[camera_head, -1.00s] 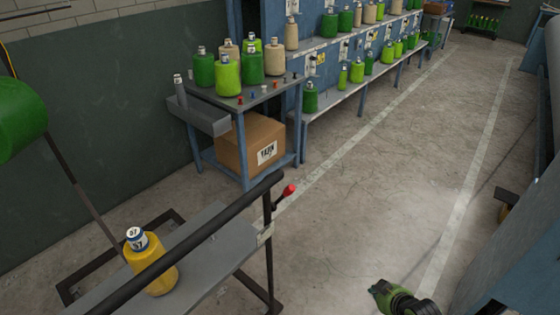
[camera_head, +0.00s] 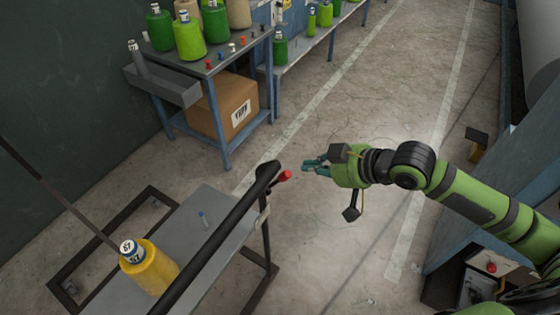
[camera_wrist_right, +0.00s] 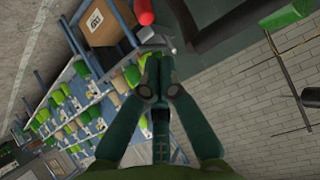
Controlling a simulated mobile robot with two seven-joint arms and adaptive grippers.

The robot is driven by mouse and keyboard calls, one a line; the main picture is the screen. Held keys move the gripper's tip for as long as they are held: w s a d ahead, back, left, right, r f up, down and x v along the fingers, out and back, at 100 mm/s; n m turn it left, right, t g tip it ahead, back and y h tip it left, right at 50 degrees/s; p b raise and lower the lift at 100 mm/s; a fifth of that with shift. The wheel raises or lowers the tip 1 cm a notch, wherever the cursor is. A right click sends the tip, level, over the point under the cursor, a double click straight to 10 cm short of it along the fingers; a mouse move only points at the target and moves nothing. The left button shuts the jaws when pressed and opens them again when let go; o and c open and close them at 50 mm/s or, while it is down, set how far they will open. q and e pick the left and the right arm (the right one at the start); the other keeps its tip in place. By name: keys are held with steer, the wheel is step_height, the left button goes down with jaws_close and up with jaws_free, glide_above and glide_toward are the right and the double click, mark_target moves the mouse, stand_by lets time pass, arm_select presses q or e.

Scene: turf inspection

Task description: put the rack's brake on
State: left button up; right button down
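The rack (camera_head: 195,230) stands at lower left, with a grey shelf and a black top rail. A red-knobbed lever (camera_head: 285,176), seemingly the brake, sticks out to the right near the rail's far end. My right gripper (camera_head: 305,165) is just right of the red knob, apart from it, pointing left. In the right wrist view the fingers of my right gripper (camera_wrist_right: 158,58) converge at the tips with nothing seen between them. The red knob (camera_wrist_right: 144,12) shows beyond the fingertips. My left gripper is not in view.
A blue table (camera_head: 212,72) with cones and a cardboard box (camera_head: 230,108) stands behind. The floor (camera_head: 350,110) beyond my right gripper is clear.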

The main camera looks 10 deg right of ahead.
steer(key=p, duration=0.2)
glide_above(276, 183)
steer(key=s+d, duration=0.1)
steer(key=d, duration=0.1)
step_height(276, 183, down, 5)
steer(key=shift+s, duration=0.1)
steer(key=shift+w+a+f, duration=0.3)
steer(key=shift+f, duration=0.15)
